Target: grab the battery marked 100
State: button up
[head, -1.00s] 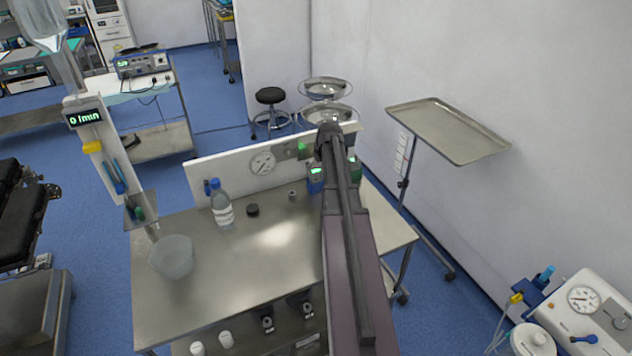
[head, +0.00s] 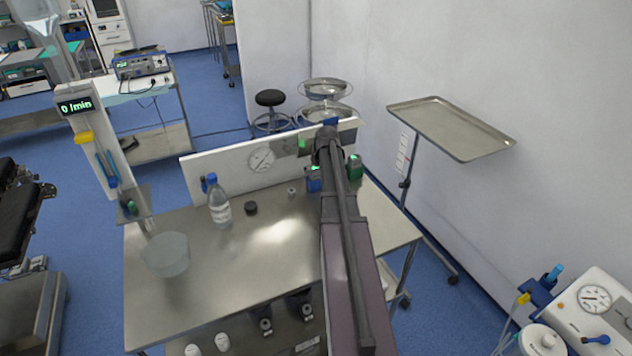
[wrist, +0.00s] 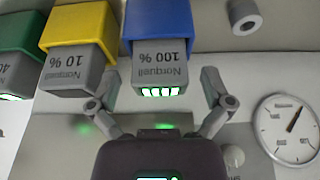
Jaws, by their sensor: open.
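The battery marked 100 % (wrist: 162,72) has a grey end with lit green bars and a blue body or sleeve (wrist: 158,20). My gripper (wrist: 160,82) is open, with one finger on each side of this battery and gaps visible on both sides. In the head view the blue piece (head: 314,184) shows just left of my arm's end, which hides part of that area. In the wrist view, where the lettering is upside down, a yellow-sleeved battery marked 10 % (wrist: 75,70) stands left of it.
A green-sleeved battery (wrist: 20,60), its marking cut off, is at the wrist view's left edge. A dial (wrist: 287,128) and a grey ring-shaped part (wrist: 243,16) lie right. On the metal table (head: 225,285) are a bottle (head: 219,203) and a bowl (head: 166,255).

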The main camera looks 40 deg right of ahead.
dwell(0.6)
jog(key=c, duration=1.3)
jog(key=shift+r, duration=0.15)
notch_tip(320, 180, up, 7)
jog(key=p, duration=0.7)
jog(key=shift+f, duration=0.2)
jog(key=shift+s+r+p, duration=0.1)
jog(key=shift+r+p, duration=0.2)
jog(key=s+a, duration=0.1)
jog(key=s, duration=0.4)
jog(key=s+a, duration=0.1)
jog(key=s, duration=0.5)
jog(key=s+a, duration=0.2)
jog(key=s, duration=0.4)
jog(key=shift+s+a+f, duration=0.1)
jog(key=shift+s+f, duration=0.05)
jog(key=shift+f, duration=0.15)
